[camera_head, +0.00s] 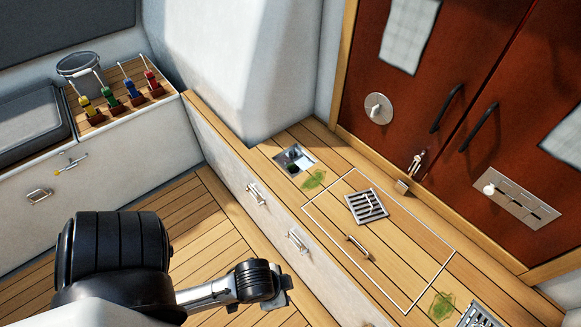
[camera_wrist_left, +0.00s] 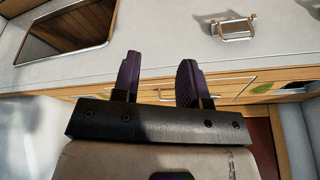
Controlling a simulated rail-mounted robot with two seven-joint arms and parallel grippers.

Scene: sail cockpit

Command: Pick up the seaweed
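A flat, green piece of seaweed (camera_head: 314,179) lies on the wooden counter beside a small square metal recess. A second green seaweed piece (camera_head: 441,305) lies near the counter's lower right, beside a grate. In the left wrist view a green patch (camera_wrist_left: 262,88), seemingly seaweed, shows on the wood at right. My left gripper shows in the left wrist view (camera_wrist_left: 158,65) with its two dark fingers apart and nothing between them. In the head view my left arm reaches in from the lower left and ends short of the counter, apart from both pieces. My right gripper is out of view.
A square grate (camera_head: 367,206) and a handle (camera_head: 357,247) sit on the counter between the seaweed pieces. Red cabinet doors (camera_head: 420,100) rise behind. A bucket (camera_head: 80,70) and colored levers (camera_head: 130,92) stand at upper left. The wooden floor (camera_head: 190,230) is clear.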

